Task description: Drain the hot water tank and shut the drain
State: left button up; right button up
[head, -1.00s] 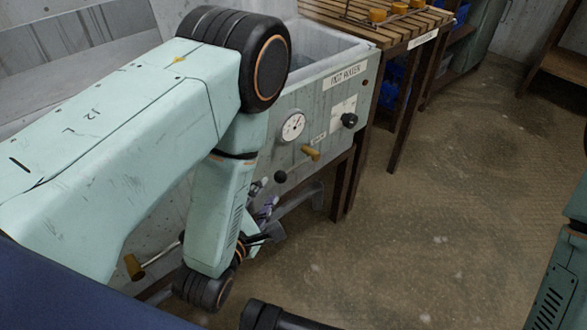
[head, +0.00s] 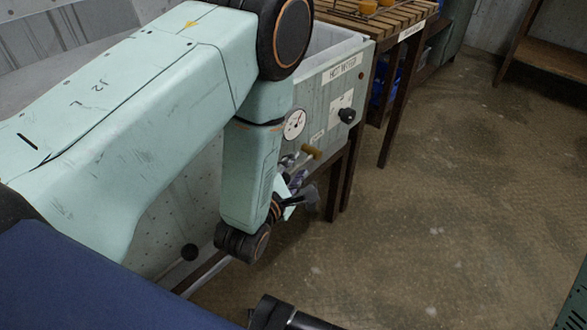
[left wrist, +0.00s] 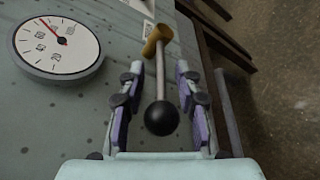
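The hot water tank (head: 330,112) is a pale green-grey box labelled HOT WATER, its open top partly behind my left arm. Its front carries a round dial gauge (head: 294,124) and a drain valve with a brass end (head: 309,151). In the left wrist view, the drain lever (left wrist: 161,118) is a thin metal rod with a black ball. My left gripper (left wrist: 157,82) is open, with a finger on either side of the rod and ball; gaps show on both sides. It also shows in the head view (head: 293,178). My right gripper is out of view.
A black knob (head: 347,115) sits on the tank's front. A slatted wooden table (head: 390,28) with brass pieces stands behind. The floor (head: 440,190) at right is clear.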

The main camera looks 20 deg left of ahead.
aim_at(298, 165)
pick_arm(q)
jog(key=shift+f, duration=0.1)
grip_shut()
dwell(0.4)
jog(key=shift+r+g+p, duration=0.25)
jog(key=shift+g+p, duration=0.05)
jog(key=shift+p, duration=0.45)
jog(key=r+g+p, duration=0.1)
jog(key=p, duration=0.3)
jog(key=r+g+p, duration=0.1)
jog(key=g+p, duration=0.1)
jog(key=p, duration=0.2)
jog(key=r+m+g+y+p, duration=0.1)
jog(key=p, duration=0.4)
jog(key=shift+w+d+g, duration=0.1)
jog(key=shift+w+g, duration=0.2)
jog(key=shift+w+d+r+g+p, duration=0.1)
jog(key=shift+w+r+g+p, duration=0.15)
jog(key=shift+g+p, duration=0.8)
jog(key=shift+m+t+p, duration=0.25)
jog(key=shift+m+p, duration=0.05)
jog(key=shift+p, duration=0.1)
